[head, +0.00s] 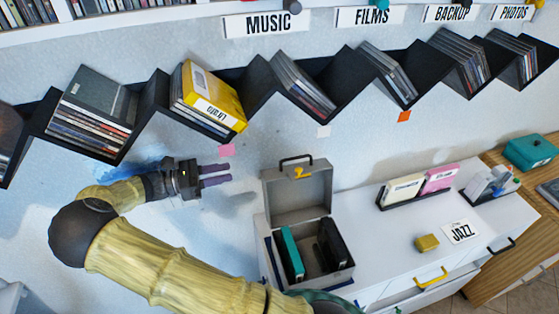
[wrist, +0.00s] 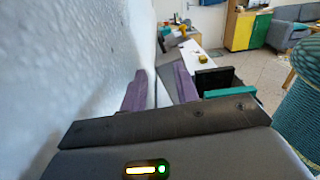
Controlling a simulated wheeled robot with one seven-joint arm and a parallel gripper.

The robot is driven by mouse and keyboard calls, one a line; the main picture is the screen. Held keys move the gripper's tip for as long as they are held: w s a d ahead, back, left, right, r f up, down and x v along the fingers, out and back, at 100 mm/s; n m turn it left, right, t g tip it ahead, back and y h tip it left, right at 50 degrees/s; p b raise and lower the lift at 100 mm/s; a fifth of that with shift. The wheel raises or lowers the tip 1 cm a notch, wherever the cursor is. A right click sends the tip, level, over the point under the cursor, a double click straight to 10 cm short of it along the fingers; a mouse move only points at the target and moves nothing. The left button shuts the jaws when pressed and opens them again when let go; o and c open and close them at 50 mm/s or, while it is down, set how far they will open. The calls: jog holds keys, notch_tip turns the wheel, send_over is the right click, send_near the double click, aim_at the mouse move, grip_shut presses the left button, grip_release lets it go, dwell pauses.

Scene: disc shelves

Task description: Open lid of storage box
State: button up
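The grey storage box (head: 318,284) stands on the white cabinet, left of the cabinet's middle in the head view. Its lid (head: 300,195) stands upright at the back, with a dark handle on its top edge and a yellow latch (head: 303,174). The box is open, with a teal case (head: 292,254) and black cases (head: 331,243) inside. My gripper (head: 230,175) is left of the raised lid, apart from it, its purple fingers pointing right. In the wrist view the fingers (wrist: 158,85) are apart, and I see nothing held between them.
The black zigzag disc shelf (head: 262,95) runs along the wall above my gripper. A holder with cream (head: 404,188) and pink cases (head: 440,178), a yellow block (head: 427,243) and a JAZZ card (head: 460,231) are on the cabinet. A drawer with a yellow handle (head: 430,279) is at its front.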

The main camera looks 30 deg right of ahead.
aim_at(276, 171)
jog(key=p+x, duration=0.4)
jog(key=x, duration=1.1)
jog(key=shift+d+p, duration=0.2)
jog(key=shift+p, duration=0.2)
jog(key=shift+s+d, duration=0.1)
jog(key=shift+d, duration=0.4)
jog(key=shift+c, duration=0.2)
grip_shut()
